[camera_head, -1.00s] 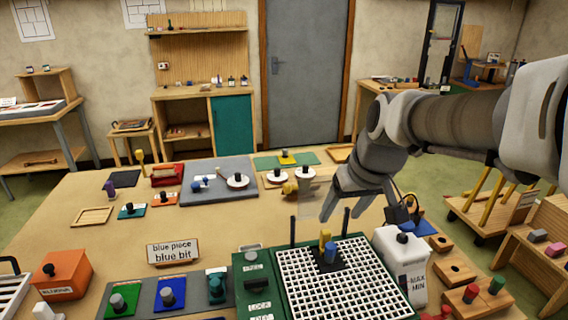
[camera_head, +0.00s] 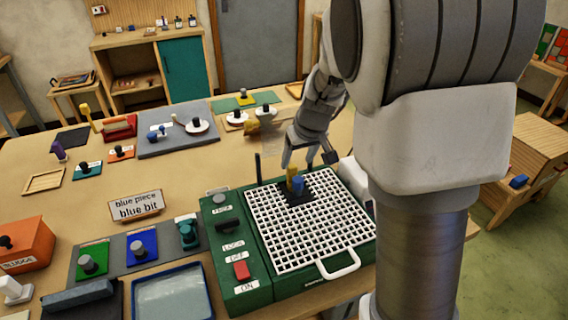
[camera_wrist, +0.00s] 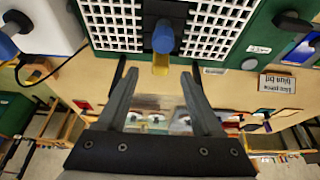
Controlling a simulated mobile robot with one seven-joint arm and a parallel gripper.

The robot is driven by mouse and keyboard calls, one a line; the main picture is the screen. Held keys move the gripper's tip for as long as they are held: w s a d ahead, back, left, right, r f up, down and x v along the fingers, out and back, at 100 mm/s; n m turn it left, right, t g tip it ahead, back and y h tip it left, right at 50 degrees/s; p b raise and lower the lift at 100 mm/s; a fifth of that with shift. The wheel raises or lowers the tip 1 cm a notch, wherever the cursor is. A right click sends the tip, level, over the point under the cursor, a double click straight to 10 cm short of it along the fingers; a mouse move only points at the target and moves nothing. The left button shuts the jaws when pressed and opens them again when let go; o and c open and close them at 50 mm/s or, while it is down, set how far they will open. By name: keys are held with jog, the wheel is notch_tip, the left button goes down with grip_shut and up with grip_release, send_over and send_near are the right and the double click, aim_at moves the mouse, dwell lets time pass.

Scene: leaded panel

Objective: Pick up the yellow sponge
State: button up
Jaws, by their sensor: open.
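The yellow sponge (camera_head: 293,172) appears as a small upright yellow block just behind the blue bit (camera_head: 298,184), on a black patch of the white grid (camera_head: 318,232). My gripper (camera_head: 308,160) is at the grid's far edge, beside the sponge, fingers pointing down. In the wrist view the sponge (camera_wrist: 161,62) appears around the gap between the fingertips of my gripper (camera_wrist: 159,74), with the blue bit (camera_wrist: 163,38) beyond it. The fingers are open and nothing is gripped. I cannot tell whether a finger touches the sponge.
A green box (camera_head: 236,262) with switches surrounds the grid. A dark post (camera_head: 257,168) stands at its back left corner. My arm hides the table's right part. A water tray (camera_head: 172,293) and a sign (camera_head: 136,206) lie to the left. Bare tabletop lies left of the sign.

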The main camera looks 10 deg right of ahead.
aim_at(293, 167)
jog(key=shift+x, duration=3.3)
jog(key=shift+w+a+r, duration=0.1)
jog(key=shift+a, duration=0.05)
grip_shut()
